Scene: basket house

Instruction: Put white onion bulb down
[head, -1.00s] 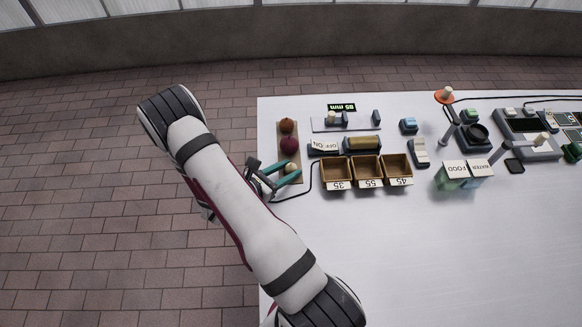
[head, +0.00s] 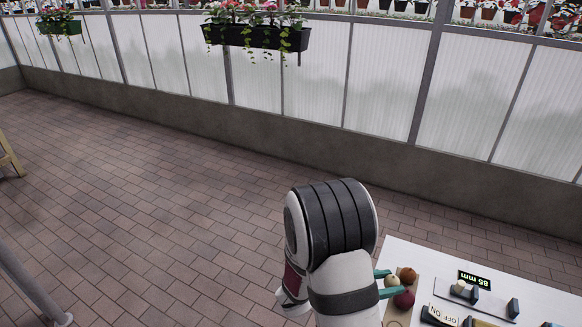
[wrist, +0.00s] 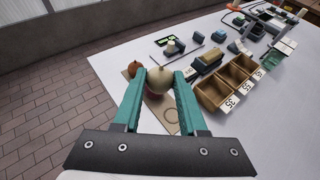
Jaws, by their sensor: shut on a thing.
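The white onion bulb (wrist: 159,78) is pale cream and round. My gripper (wrist: 160,76) has its teal fingers shut on it, one on each side, in the wrist view. In the head view the white onion bulb (head: 392,281) shows between the finger tips (head: 387,282). It seems held above the wooden board (wrist: 187,122); the exact gap is hard to judge. A brown onion (head: 407,275) and a red onion (head: 404,299) are close by on the board. A bare ring mark (wrist: 170,116) shows at the board's near end.
Three wooden bins (wrist: 226,83) with number cards stand right of the board. A roller device (wrist: 205,66) and a gauge with an "85 mm" display (head: 474,279) stand near it. The white table's (wrist: 108,65) left edge is close to the board.

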